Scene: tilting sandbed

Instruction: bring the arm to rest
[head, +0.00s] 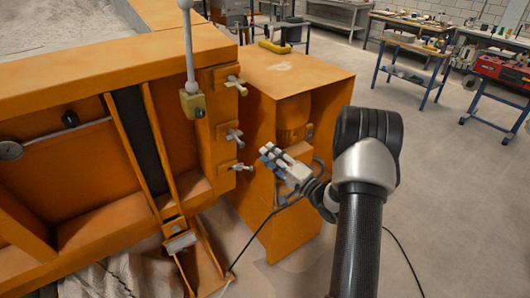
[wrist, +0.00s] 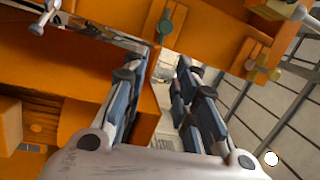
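My gripper (head: 272,157) is at the end of my raised arm, in front of the orange cabinet and to the right of the sandbed's valve handles. In the wrist view its two fingers (wrist: 164,62) stand apart with background showing between them. The gripper is open and empty. In the head view it looks clear of the lowest valve handle (head: 241,167), but the exact gap in depth cannot be told.
The orange sandbed frame (head: 95,70) fills the left, with a middle valve handle (head: 233,136) and a top one (head: 236,86). The orange cabinet (head: 300,72) stands close behind my gripper. A black cable crosses the floor. Open floor (head: 450,200) lies right.

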